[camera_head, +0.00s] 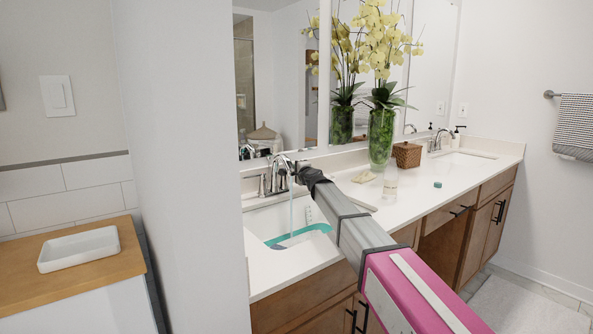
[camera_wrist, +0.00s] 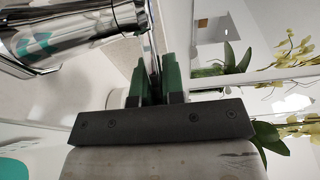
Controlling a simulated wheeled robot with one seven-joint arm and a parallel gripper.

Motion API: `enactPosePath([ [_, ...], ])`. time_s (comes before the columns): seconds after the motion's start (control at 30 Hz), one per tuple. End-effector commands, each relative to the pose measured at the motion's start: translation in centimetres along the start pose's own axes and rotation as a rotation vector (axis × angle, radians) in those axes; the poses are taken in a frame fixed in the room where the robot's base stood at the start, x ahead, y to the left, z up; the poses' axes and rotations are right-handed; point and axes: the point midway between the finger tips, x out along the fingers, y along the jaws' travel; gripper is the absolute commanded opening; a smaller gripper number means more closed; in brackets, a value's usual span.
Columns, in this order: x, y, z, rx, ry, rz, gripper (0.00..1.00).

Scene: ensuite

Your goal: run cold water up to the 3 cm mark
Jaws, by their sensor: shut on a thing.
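The chrome faucet (camera_head: 279,172) stands at the back of the near sink (camera_head: 262,222). A thin stream of water (camera_head: 291,212) falls from its spout into the basin. A pale strip with small marks (camera_head: 311,214) is on the basin's inner wall; its figures are too small to read. A teal band (camera_head: 318,229) curves along the basin bottom beside greyish water; I cannot read the level. My gripper (camera_head: 302,172) is at the faucet's right side. In the wrist view its green fingers (camera_wrist: 155,75) are shut on a thin chrome handle (camera_wrist: 152,38) beside the faucet body (camera_wrist: 75,28).
A glass vase with yellow orchids (camera_head: 381,138), a woven box (camera_head: 407,154), a cup (camera_head: 390,188) and a small green item (camera_head: 438,184) stand on the white counter (camera_head: 470,172). A mirror is close behind the faucet. A wall rises left of the sink.

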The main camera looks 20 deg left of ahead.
Motion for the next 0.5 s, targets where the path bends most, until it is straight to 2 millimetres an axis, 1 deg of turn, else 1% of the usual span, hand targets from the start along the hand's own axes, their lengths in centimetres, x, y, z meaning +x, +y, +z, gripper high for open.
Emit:
enactPosePath([
  [0.37,-0.10,0.08,-0.05,0.000,0.004,0.001,0.00],
  [0.4,-0.10,0.08,-0.05,0.000,0.004,0.001,0.19],
  [0.43,-0.10,0.08,-0.05,0.000,0.003,0.001,0.29],
  [0.47,-0.09,0.07,-0.04,0.000,0.003,0.001,0.35],
  [0.5,-0.08,0.07,-0.04,0.000,0.003,0.001,0.35],
])
